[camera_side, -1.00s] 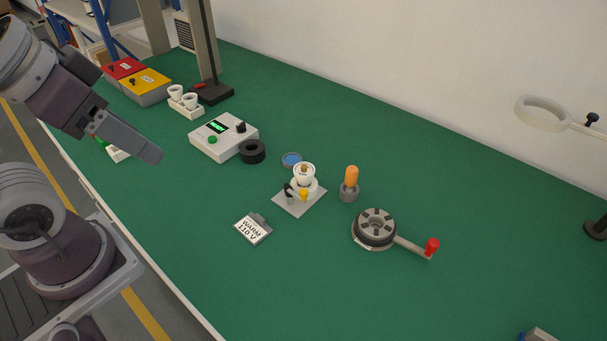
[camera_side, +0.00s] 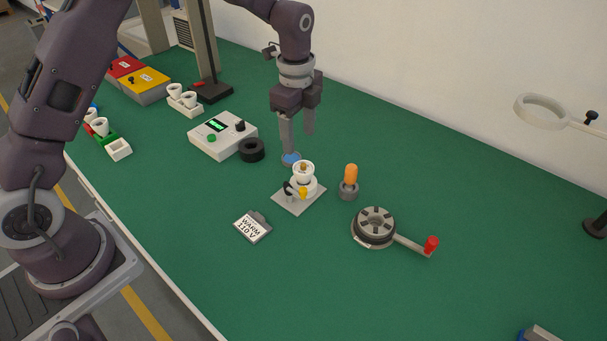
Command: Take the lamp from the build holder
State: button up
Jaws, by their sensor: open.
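A white cup-shaped piece with a brown top, which looks like the lamp (camera_side: 302,169), sits upright in a holder with a grey base plate (camera_side: 292,204). A yellow knob and a dark lever are at the front of this holder. My gripper (camera_side: 299,147) points down just behind and above the lamp, apart from it. Its two fingers are spread and nothing shows between them. The near finger partly covers a blue round dish (camera_side: 290,160) behind the holder.
An orange-topped piece in a grey cup (camera_side: 349,191) stands close right of the holder. A round fixture (camera_side: 374,230) with a red-handled crank is front right. A meter box (camera_side: 221,137), black ring (camera_side: 252,150) and WARM 110 V card (camera_side: 252,228) lie left.

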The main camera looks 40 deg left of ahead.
aim_at(303, 164)
jog(key=shift+m, duration=0.6)
jog(key=f, duration=1)
jog(key=shift+w+d+f, duration=0.25)
jog(key=shift+w, duration=0.1)
jog(key=c, duration=1.1)
notch_tip(303, 164, up, 15)
jog(key=shift+f, duration=0.15)
